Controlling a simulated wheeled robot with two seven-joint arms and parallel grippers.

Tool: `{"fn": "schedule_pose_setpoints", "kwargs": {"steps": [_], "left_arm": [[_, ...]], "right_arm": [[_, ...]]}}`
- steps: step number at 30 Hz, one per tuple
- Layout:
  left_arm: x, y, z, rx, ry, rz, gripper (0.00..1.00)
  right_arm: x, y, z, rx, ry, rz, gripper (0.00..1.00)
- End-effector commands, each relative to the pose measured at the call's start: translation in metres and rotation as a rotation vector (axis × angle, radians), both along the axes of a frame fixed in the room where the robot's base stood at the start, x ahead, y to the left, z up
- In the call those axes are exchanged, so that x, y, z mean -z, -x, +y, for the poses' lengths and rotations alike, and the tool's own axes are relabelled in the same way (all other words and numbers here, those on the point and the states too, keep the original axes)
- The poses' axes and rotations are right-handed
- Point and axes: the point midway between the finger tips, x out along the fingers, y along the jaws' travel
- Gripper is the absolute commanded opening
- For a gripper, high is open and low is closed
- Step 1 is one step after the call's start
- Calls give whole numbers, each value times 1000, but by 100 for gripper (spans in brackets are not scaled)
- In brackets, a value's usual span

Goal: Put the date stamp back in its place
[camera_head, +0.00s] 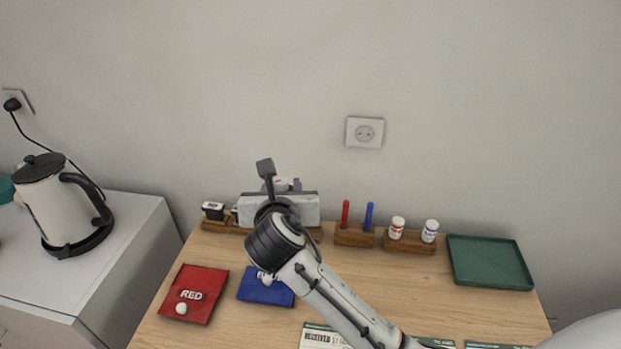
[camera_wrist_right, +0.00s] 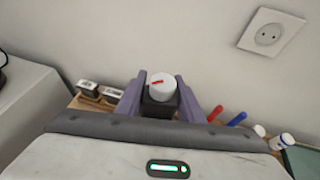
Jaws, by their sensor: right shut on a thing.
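My right gripper (camera_wrist_right: 161,92) has its two purple fingers shut on a black stamp with a round white top and a red mark (camera_wrist_right: 162,88). In the head view the gripper (camera_head: 283,185) is over the back left of the counter, mostly hidden behind its own wrist. The wooden stamp rack (camera_head: 212,226) is against the wall below it. Other stamps with black and white tops (camera_head: 213,210) stand in its left part; they also show in the wrist view (camera_wrist_right: 88,88). The held stamp's lower end and the rack beneath it are hidden. My left gripper is out of view.
A red pad (camera_head: 200,284) and a blue pad (camera_head: 262,293) lie in front. Right of the rack are a pen holder (camera_head: 354,236), a bottle holder (camera_head: 410,245) and a green tray (camera_head: 490,262). Paper slips (camera_head: 327,337) lie at the front. A kettle (camera_head: 55,205) stands left.

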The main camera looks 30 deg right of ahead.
Motion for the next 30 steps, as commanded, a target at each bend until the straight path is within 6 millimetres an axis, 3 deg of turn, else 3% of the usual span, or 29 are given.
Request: {"fn": "schedule_pose_setpoints", "kwargs": {"steps": [3,9,17,30], "left_arm": [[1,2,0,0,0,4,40],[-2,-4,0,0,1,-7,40],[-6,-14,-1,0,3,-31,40],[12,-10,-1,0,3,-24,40]], "right_arm": [[18,-24,-42,96,0,2,0],[39,-40,-82,182,0,-1,0],[51,-42,-89,199,1,-3,0],[77,-41,-89,198,-1,-2,0]]}}
